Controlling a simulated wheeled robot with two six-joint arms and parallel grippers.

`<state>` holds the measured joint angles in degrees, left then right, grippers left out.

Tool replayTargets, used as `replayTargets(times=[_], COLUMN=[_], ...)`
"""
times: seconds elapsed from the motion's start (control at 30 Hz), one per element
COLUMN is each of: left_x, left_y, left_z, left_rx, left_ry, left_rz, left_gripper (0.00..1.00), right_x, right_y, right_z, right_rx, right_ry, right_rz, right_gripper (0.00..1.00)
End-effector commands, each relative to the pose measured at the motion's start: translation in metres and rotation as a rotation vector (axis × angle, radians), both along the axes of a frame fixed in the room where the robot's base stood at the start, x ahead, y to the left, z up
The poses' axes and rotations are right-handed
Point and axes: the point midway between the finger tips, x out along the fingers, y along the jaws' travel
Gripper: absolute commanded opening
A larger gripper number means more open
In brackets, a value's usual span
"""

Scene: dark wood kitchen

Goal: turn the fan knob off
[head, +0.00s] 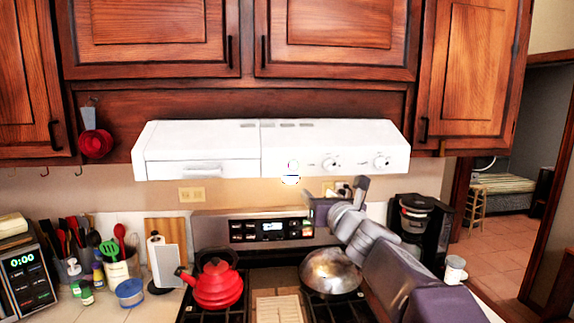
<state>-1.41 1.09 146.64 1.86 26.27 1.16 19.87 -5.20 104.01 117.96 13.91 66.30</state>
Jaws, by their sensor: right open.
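The white range hood (200,145) hangs under the wooden cabinets. Two round white knobs sit on the right half of its front, a left knob (331,162) and a right knob (381,162). Small markings beside them are too small to read, so I cannot tell which one is the fan knob or how it is set. My right gripper (336,194) is open and empty, just below the hood's front and apart from both knobs. Its two fingers are spread left and right. My left gripper is not in view.
Below stands the stove, with a red kettle (218,286) and a metal pan (331,272). A black coffee maker (418,225) stands right of my arm. Utensils and a paper-towel holder (164,262) are on the left counter. The space before the hood's left half is clear.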

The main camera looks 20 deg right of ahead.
Motion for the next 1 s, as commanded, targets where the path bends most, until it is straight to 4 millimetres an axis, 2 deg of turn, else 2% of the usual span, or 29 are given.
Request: replayTargets(times=[0.03, 0.13, 0.2, 0.37, 0.73, 0.87, 1.0], left_x=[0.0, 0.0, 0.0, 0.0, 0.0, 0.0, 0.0], left_y=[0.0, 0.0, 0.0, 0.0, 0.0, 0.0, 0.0], left_z=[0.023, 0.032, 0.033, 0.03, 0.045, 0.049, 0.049], left_rx=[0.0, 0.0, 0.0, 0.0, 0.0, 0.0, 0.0], left_ry=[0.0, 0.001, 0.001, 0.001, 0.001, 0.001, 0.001], left_rz=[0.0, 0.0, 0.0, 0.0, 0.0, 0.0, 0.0], left_gripper=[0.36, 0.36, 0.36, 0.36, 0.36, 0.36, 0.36], right_x=[-0.007, -0.017, -0.02, -0.016, 0.052, 0.066, 0.07], right_y=[-0.019, -0.041, -0.048, -0.049, -0.065, -0.068, -0.069], right_z=[0.039, 0.052, 0.053, 0.049, 0.049, 0.049, 0.048], right_rx=[0.0, -0.011, -0.012, -0.014, -0.013, -0.015, -0.015], right_ry=[-0.033, -0.04, -0.04, -0.037, -0.034, -0.035, -0.036], right_rz=[-0.041, -0.09, -0.104, -0.105, -0.103, -0.102, -0.103], right_gripper=[0.52, 0.52, 0.52, 0.52, 0.52, 0.52, 0.52])
